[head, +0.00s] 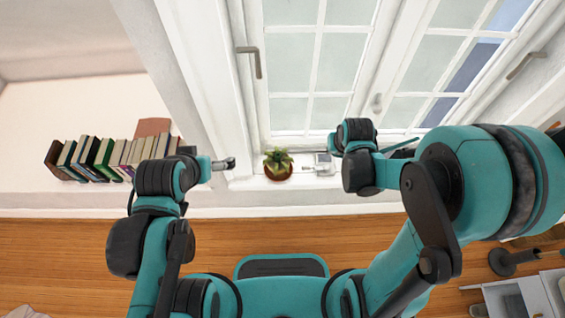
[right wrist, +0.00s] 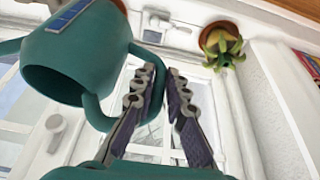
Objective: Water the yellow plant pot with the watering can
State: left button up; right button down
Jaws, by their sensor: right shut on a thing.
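A green leafy plant (head: 278,158) stands in a brownish-orange pot (head: 278,174) on the window sill, between my two grippers. The pot also shows in the right wrist view (right wrist: 219,32), top right, apart from my fingers. The teal watering can (right wrist: 75,55) fills the upper left of the right wrist view, its dark open mouth facing lower left. My right gripper (right wrist: 160,95) is shut on its looped handle. In the head view the right arm hides most of the can. My left gripper (head: 230,163) is left of the pot, apart from it; its finger gap is unclear.
Several books (head: 110,155) stand on the ledge at left. Windows (head: 320,60) rise behind the sill. A white open cabinet (head: 515,297) is at bottom right.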

jog(key=s+a+f+n+y+b, duration=0.1)
jog(key=s+a+f+n+b, duration=0.15)
jog(key=a, duration=0.65)
jog(key=s+a+f+n+y+b, duration=0.1)
jog(key=s+a+f+n+b, duration=0.2)
jog(key=a, duration=0.5)
jog(key=s+a+f+n+g+y, duration=0.1)
jog(key=s+a+n+g+y, duration=0.1)
jog(key=s+a, duration=0.3)
jog(key=s+a+f+n+g+y+b, duration=0.1)
jog(key=s+a+n+g+y, duration=0.1)
jog(key=s+a, duration=0.3)
jog(key=a+n+g, duration=0.1)
jog(key=a, duration=0.2)
jog(key=shift+s+a+f+n+g, duration=0.3)
jog(key=shift+a+n+g, duration=0.05)
jog(key=shift+g, duration=0.05)
jog(key=shift+w+r+g+y+b, duration=0.2)
jog(key=shift+r+g+y+b, duration=0.1)
jog(key=shift+r+b, duration=0.3)
